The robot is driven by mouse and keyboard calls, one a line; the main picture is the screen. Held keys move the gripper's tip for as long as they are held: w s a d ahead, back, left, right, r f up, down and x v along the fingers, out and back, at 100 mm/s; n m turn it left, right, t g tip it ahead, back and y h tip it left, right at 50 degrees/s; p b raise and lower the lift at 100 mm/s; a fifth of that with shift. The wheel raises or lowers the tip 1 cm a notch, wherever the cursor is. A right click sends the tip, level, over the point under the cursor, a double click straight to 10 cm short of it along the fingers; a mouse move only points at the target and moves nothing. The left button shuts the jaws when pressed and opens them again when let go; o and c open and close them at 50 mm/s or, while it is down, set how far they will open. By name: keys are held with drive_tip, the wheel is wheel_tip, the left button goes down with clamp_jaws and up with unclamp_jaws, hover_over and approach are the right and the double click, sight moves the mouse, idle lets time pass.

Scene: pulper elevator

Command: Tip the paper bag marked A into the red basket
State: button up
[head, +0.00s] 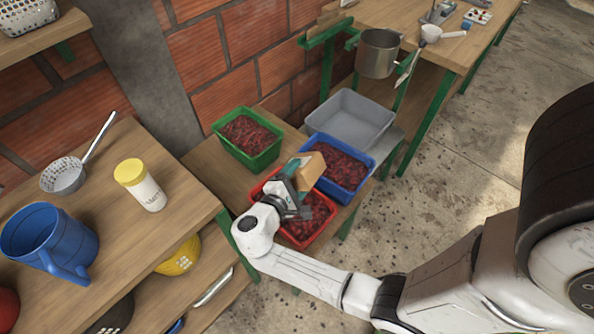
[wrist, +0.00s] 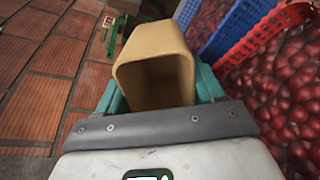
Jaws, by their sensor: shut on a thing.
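My gripper (head: 290,190) is shut on a tan paper bag (head: 309,172) and holds it above the back part of the red basket (head: 322,236). In the wrist view the bag (wrist: 150,50) sits between the teal fingers, its open mouth turned towards the camera. The inside that shows looks empty, though its depth is dark. No letter A shows on the visible sides. The red basket holds many dark red fruits, and its wall (wrist: 262,42) shows right of the bag in the wrist view. My wrist hides part of the basket in the head view.
A green basket (head: 272,152) and a blue basket (head: 372,160), both with red fruit, stand close by. A grey tub (head: 385,117) is behind. A table at left bears a blue jug (head: 50,240), a yellow-lidded jar (head: 146,190) and a strainer (head: 63,176). Open floor lies right.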

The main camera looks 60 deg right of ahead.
sight(301, 166)
drive_tip(key=r+y+p, duration=0.2)
drive_tip(key=p, duration=0.1)
drive_tip(key=shift+d+p, duration=0.25)
drive_tip(key=shift+p, duration=0.05)
drive_tip(key=y+p, duration=0.2)
drive_tip(key=p, duration=0.2)
drive_tip(key=r+y+p, duration=0.1)
drive_tip(key=y+p, duration=0.1)
drive_tip(key=p, duration=0.2)
drive_tip(key=y+p, duration=0.2)
drive_tip(key=p, duration=0.1)
drive_tip(key=shift+d+r+t+p, duration=0.25)
drive_tip(key=shift+d+t+p, duration=0.05)
drive_tip(key=shift+d+p, duration=0.1)
drive_tip(key=shift+f+y, duration=0.45)
drive_tip(key=shift+y, duration=0.55)
drive_tip(key=shift+a+f+y, duration=0.15)
drive_tip(key=shift+f+y, duration=0.05)
drive_tip(key=shift+y, duration=1.3)
wheel_tip(301, 166, up, 4)
drive_tip(key=shift+a+r+t+y, duration=0.15)
drive_tip(key=shift+t+y, duration=0.15)
drive_tip(key=shift+y, duration=0.8)
drive_tip(key=shift+a+r+y, duration=0.15)
drive_tip(key=shift+r+y, duration=0.15)
